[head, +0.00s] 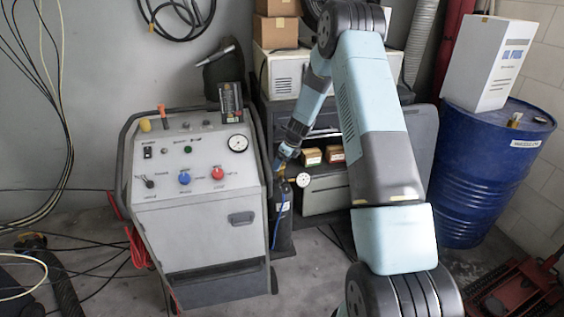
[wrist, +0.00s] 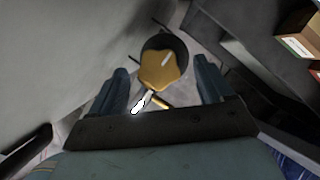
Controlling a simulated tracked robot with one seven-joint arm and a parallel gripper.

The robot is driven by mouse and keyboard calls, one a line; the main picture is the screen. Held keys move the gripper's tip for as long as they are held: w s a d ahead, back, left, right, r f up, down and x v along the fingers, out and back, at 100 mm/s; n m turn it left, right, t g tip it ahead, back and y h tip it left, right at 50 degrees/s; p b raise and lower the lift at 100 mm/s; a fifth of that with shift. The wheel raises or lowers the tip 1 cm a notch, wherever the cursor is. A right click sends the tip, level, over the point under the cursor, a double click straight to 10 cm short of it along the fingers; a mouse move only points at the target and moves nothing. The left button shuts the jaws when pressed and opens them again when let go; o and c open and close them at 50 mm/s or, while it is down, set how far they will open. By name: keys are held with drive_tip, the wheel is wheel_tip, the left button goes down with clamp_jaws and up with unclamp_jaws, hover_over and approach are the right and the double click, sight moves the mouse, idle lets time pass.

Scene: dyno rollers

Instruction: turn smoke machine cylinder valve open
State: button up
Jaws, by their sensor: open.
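The smoke machine (head: 200,215) is a grey cabinet with a sloping control panel. A dark gas cylinder (head: 284,207) stands against its right side, with a round white gauge (head: 303,180) near its top. In the wrist view, the yellow-orange valve (wrist: 160,70) shows on top of the dark cylinder (wrist: 178,46), with a pale metal stem pointing to the lower left. My gripper (wrist: 160,85) is open, one finger on each side of the valve; contact cannot be told. In the head view, my gripper (head: 281,160) is small above the cylinder and covers the valve.
Dark shelving with small boxes (head: 312,157) stands close right of the cylinder. A blue drum (head: 490,180) bearing a white box (head: 490,65) stands at the right. A blue hose (head: 277,225) hangs by the cylinder. Cables (head: 65,265) lie on the floor at left.

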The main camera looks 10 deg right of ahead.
drive_tip(key=c, duration=1)
drive_tip(key=shift+c, duration=0.2)
